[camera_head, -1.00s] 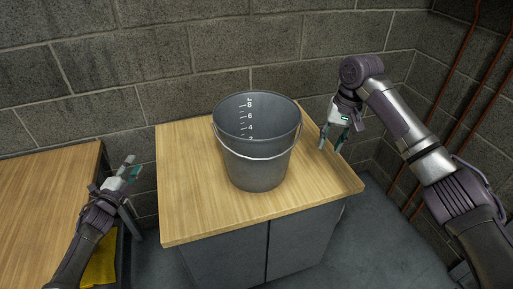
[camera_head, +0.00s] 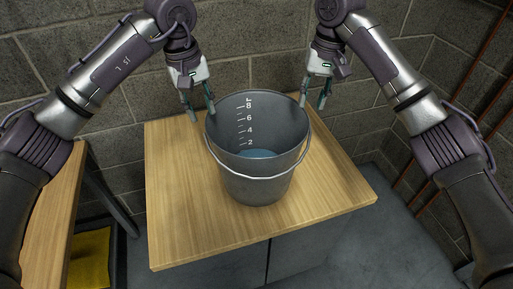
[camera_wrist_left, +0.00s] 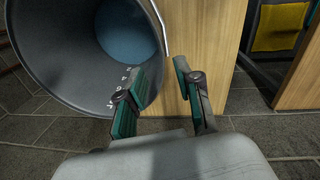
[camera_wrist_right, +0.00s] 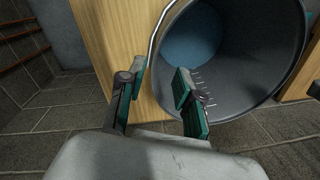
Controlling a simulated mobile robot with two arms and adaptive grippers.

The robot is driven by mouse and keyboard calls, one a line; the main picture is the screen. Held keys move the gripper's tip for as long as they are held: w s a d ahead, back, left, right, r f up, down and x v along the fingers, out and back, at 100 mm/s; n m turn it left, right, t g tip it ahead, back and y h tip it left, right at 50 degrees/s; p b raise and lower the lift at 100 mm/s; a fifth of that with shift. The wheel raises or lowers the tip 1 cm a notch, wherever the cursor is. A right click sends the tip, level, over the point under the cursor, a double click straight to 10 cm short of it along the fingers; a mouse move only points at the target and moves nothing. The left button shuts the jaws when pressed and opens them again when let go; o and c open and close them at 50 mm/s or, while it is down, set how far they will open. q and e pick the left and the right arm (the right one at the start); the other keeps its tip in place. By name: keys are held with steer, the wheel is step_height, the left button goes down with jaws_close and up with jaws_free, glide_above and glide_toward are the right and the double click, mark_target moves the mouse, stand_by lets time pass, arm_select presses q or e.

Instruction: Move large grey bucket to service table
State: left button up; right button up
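The large grey bucket (camera_head: 255,185) stands upright on a wood-topped cabinet (camera_head: 185,225), with white litre marks and a blue surface inside. Its wire handle hangs down on the near side. My left gripper (camera_head: 198,112) is open at the bucket's left rim; in the left wrist view the rim runs between its fingers (camera_wrist_left: 157,72). My right gripper (camera_head: 316,100) is open at the right rim; in the right wrist view the rim passes between its fingers (camera_wrist_right: 161,72). Neither gripper is closed on the rim. I cannot tell which surface is the service table.
Another wooden table (camera_head: 55,225) stands at the left, partly behind my left arm, with a yellow item (camera_head: 90,258) below. A narrow gap separates it from the cabinet. A block wall (camera_head: 120,60) is close behind the bucket; red pipes (camera_head: 465,100) run at the right.

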mark_target(215, 153)
arm_select(q)
steer(key=shift+s, duration=0.1)
arm_select(e)
steer(key=shift+s, duration=0.15)
steer(key=shift+d, duration=0.1)
